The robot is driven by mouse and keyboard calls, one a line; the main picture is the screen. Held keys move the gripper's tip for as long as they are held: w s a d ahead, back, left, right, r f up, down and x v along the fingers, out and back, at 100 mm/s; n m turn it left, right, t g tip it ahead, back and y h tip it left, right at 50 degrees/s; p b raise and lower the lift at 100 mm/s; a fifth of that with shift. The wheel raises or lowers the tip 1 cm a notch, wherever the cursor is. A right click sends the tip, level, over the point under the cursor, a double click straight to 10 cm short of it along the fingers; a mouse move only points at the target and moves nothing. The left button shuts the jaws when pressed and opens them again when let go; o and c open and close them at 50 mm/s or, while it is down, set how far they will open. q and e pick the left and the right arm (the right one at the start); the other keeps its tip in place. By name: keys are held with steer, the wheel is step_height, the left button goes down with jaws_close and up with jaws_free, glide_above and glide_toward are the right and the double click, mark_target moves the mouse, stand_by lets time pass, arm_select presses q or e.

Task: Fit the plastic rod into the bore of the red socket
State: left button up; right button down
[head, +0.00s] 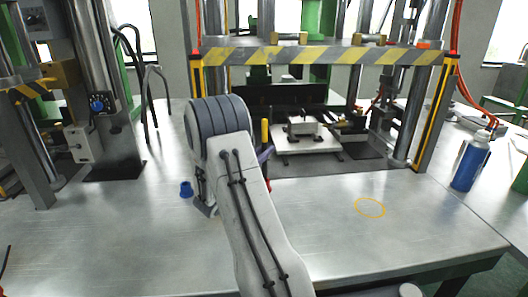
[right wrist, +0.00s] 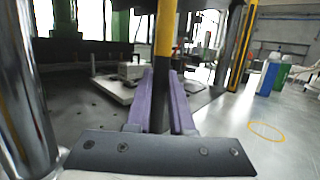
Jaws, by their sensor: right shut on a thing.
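My right gripper (head: 265,155) is mostly hidden behind my own arm in the head view. In the right wrist view its purple fingers (right wrist: 162,88) are shut on the plastic rod (right wrist: 166,28). The rod is yellow above and dark lower down, and stands about upright between the fingers. In the head view its yellow upper part (head: 265,132) shows just right of my arm. My left gripper is not in view.
A small blue piece (head: 186,189) stands on the metal table left of my arm. A press with a striped crossbar (head: 320,56) stands behind. A blue bottle (head: 470,162) is at the right. The table around the yellow ring mark (head: 370,208) is clear.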

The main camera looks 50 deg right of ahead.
mark_target(263, 134)
steer(key=shift+f+b, duration=1.7)
steer(key=shift+f, duration=0.55)
steer(key=c, duration=0.7)
jaws_free()
step_height(263, 134, up, 11)
steer(key=p, duration=0.8)
steer(key=shift+f+p, duration=0.2)
steer(key=shift+p, duration=0.1)
steer(key=shift+f, duration=0.15)
